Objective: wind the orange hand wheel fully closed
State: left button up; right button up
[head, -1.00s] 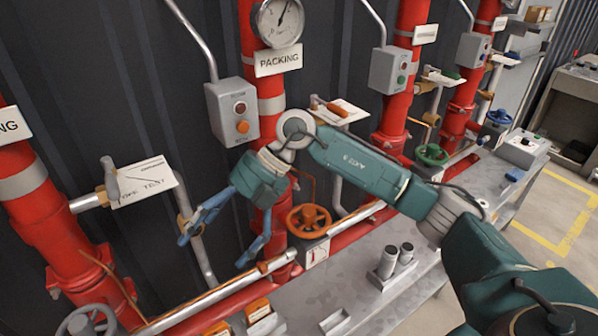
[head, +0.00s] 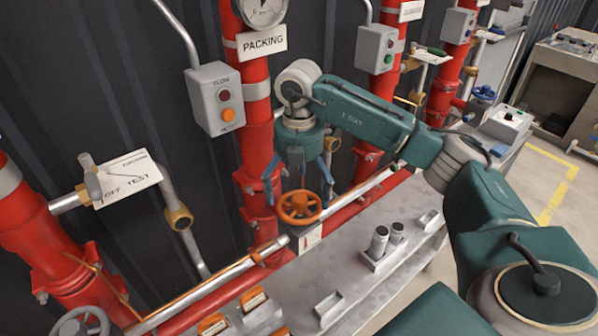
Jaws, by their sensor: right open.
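The orange hand wheel (head: 299,207) sits on the pipe in front of the red PACKING riser, with a small white tag below it. My right gripper (head: 300,186) points down just above the wheel. Its blue fingers are spread wide, one to the left of the wheel and one to its right, and it looks open and empty. I cannot tell whether a finger touches the rim. My left gripper is out of view.
A grey box with red and orange buttons (head: 216,98) hangs left of the riser. A metal bench (head: 345,280) carries two dark-topped cylinders (head: 388,240) in a holder. A grey hand wheel (head: 80,323) is at the lower left. Yellow-marked floor (head: 548,175) is clear at right.

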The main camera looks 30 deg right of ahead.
aim_at(299, 198)
jog(key=shift+f, duration=1.75)
jog(key=c, duration=1.1)
jog(key=o, duration=0.5)
jog(key=c, duration=0.5)
jog(key=m+p, duration=0.2)
jog(key=m, duration=0.2)
jog(key=shift+s+m, duration=0.1)
jog(key=shift+m, duration=0.3)
jog(key=shift+m+p, duration=0.55)
jog(key=shift+m, duration=0.65)
jog(key=shift+a+f+m, duration=0.1)
jog(key=shift+m, duration=0.3)
